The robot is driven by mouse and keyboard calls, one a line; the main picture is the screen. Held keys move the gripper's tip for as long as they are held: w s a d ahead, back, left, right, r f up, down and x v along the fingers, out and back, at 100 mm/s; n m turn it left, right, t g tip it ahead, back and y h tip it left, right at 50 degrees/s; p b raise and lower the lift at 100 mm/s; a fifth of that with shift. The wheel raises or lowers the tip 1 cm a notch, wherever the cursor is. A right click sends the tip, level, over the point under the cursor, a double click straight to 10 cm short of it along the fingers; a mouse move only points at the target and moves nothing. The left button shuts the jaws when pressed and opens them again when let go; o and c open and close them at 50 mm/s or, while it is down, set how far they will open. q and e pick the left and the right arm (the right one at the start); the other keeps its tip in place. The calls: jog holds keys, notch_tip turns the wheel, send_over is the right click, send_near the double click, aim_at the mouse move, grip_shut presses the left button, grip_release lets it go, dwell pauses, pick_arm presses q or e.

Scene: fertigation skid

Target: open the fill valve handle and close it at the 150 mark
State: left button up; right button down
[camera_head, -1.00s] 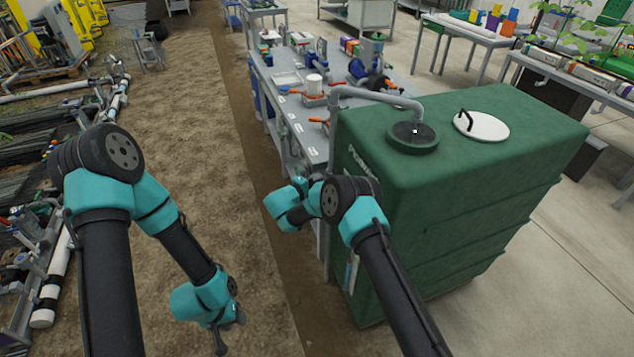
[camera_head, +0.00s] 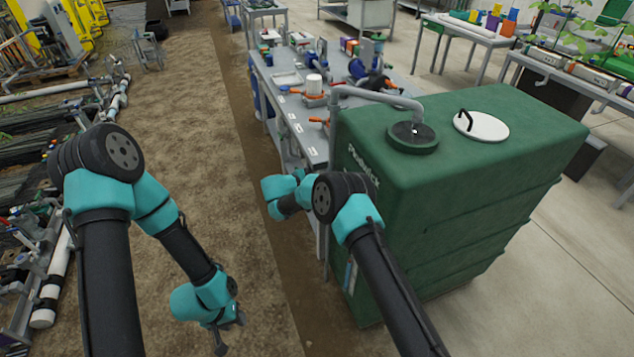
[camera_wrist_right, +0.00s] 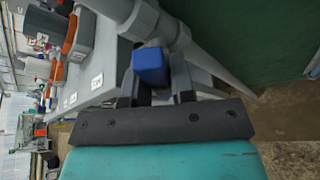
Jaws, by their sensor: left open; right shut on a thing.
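The blue handle (camera_wrist_right: 152,65), apparently the fill valve handle, sits between the fingers of my right gripper (camera_wrist_right: 155,88) in the right wrist view. The gripper is shut on it, next to a grey pipe fitting (camera_wrist_right: 150,20). In the head view my right arm hides this handle. The green tank (camera_head: 460,210) stands to the right of that arm, with a grey pipe (camera_head: 380,95) running into its top. The 150 mark cannot be made out. My left gripper (camera_head: 228,334) is open and empty above the soil floor, far from the tank.
A grey bench (camera_head: 315,145) behind my right arm carries orange-handled valves, a white container (camera_head: 314,84) and blue pumps. A white lid (camera_head: 482,126) lies on the tank top. Pipes and racks line the left edge.

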dwell(0.4)
jog(key=c, duration=1)
grip_release()
jog(key=shift+c, duration=0.2)
jog(key=shift+a, duration=0.1)
jog(key=v, duration=1.7)
jog(key=shift+r, duration=0.2)
jog(key=shift+a, duration=0.1)
